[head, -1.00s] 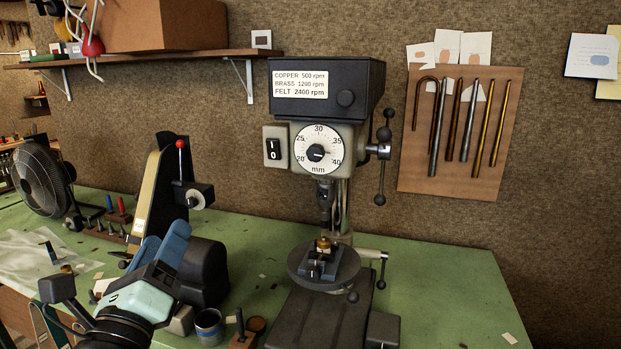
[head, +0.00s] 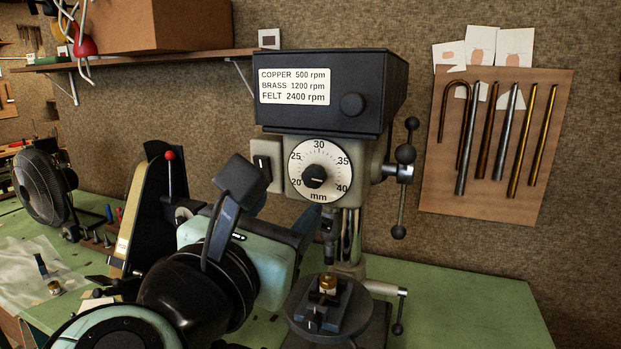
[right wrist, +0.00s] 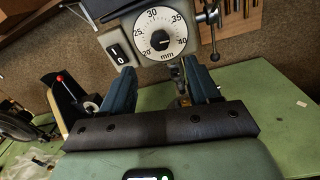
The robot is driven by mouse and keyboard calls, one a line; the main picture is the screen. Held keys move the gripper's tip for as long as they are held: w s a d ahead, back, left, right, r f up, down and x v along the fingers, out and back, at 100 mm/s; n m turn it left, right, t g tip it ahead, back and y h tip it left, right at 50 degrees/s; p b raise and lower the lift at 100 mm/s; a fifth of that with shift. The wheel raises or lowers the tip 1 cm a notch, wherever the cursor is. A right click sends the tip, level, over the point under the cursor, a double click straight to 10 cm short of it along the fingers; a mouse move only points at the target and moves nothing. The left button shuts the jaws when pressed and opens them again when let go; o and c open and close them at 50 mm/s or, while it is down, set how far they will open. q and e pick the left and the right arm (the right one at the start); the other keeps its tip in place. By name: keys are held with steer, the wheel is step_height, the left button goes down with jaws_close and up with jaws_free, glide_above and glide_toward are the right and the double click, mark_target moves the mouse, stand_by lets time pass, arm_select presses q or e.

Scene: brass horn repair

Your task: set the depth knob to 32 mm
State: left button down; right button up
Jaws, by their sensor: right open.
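The depth knob (head: 314,176) is a round black knob on a white dial (head: 330,158) on the drill press front. The scale is marked from 20 to 40 mm. Its white pointer mark faces right and slightly down, close to the 40 mark; the exact reading is hard to tell. In the right wrist view the knob (right wrist: 160,40) lies ahead, beyond the fingertips. My right gripper (head: 280,208) is open and empty, below and left of the dial and apart from it. In the right wrist view its two blue fingers (right wrist: 158,67) stand wide apart. My left gripper is not in view.
The power switch (head: 267,165) sits just left of the dial. A ball-ended feed lever (head: 402,172) stands to its right. Below is the round drill table (head: 300,312) with a small vise holding a brass piece. A belt machine (head: 140,215) stands left; the bench right is mostly clear.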

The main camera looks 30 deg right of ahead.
mark_target(312, 180)
steer(key=p+x, duration=0.1)
steer(key=x, duration=0.9)
steer(key=shift+w+d, duration=0.2)
steer(key=shift+w, duration=0.05)
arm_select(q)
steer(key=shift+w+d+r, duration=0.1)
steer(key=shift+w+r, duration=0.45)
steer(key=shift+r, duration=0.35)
arm_select(e)
steer(key=c, duration=1)
